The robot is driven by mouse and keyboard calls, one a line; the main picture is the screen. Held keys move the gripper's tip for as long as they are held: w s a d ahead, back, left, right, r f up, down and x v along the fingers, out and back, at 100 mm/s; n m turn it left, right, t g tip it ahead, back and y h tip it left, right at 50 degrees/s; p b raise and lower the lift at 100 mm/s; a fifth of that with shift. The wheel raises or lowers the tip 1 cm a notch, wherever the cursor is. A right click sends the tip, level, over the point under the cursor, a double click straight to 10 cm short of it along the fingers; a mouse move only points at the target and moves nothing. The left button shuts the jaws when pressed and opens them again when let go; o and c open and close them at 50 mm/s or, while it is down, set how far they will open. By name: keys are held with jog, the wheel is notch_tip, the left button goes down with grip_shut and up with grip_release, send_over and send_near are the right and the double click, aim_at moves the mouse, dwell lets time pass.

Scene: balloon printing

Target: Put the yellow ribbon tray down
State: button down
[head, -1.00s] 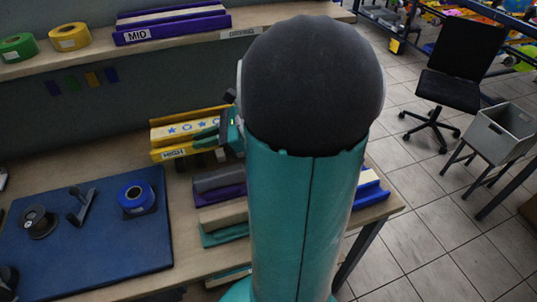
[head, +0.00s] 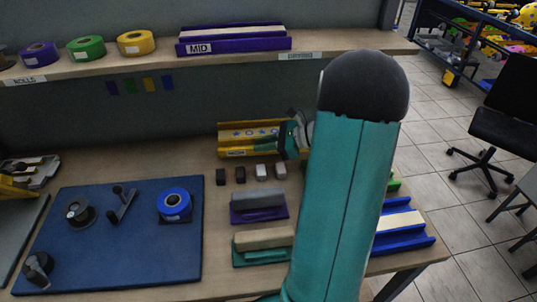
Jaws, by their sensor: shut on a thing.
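The yellow ribbon tray (head: 235,152) is at the back of the workbench, close to the grey wall panel. It looks level, with a pale strip of blue stars along it and a label on its front. My gripper (head: 288,140) is shut on its right end, teal fingers partly showing. My own arm hides part of the gripper. I cannot tell whether the tray's underside touches the bench.
Several small dark and white blocks (head: 240,175) stand in front of the tray. Purple (head: 250,216) and green (head: 250,258) holders lie nearer. A blue mat (head: 110,265) with tools is left, a blue tray (head: 412,242) right. A shelf (head: 200,62) overhangs behind.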

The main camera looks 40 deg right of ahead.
jog(key=d+f, duration=0.1)
jog(key=w+d+f, duration=0.1)
jog(key=d+f, duration=0.1)
jog(key=f, duration=0.1)
jog(key=shift+w+f, duration=0.1)
jog(key=shift+w, duration=0.2)
notch_tip(320, 180, down, 3)
jog(key=shift+r, duration=0.1)
jog(key=c, duration=1.6)
grip_release()
jog(key=shift+c, duration=0.2)
